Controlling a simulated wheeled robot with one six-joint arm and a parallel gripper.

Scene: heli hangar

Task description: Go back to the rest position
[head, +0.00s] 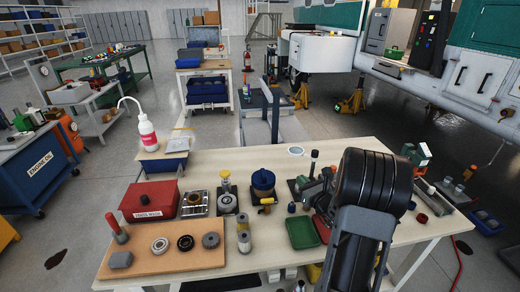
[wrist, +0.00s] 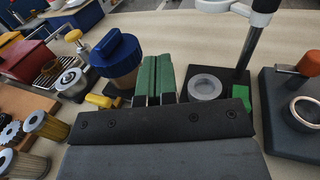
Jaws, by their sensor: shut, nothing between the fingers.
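My gripper (wrist: 158,78) shows in the wrist view with its two green-faced fingers together and nothing between them. It is above the workbench (head: 255,165), between a blue-lidded jar (wrist: 117,55) and a dark block with a pale ring (wrist: 205,88). I cannot tell its exact height over the bench. In the head view my dark arm rises over the right part of the bench and hides what is behind it; the fingertips are not clear there.
A red box (head: 150,200), a brown board (head: 165,258) with gears and filters, and a green tray (head: 302,232) are on the bench. A thin post (wrist: 252,42) stands close right of my gripper. An orange-topped tool (wrist: 308,64) is farther right. Open floor lies left of the bench.

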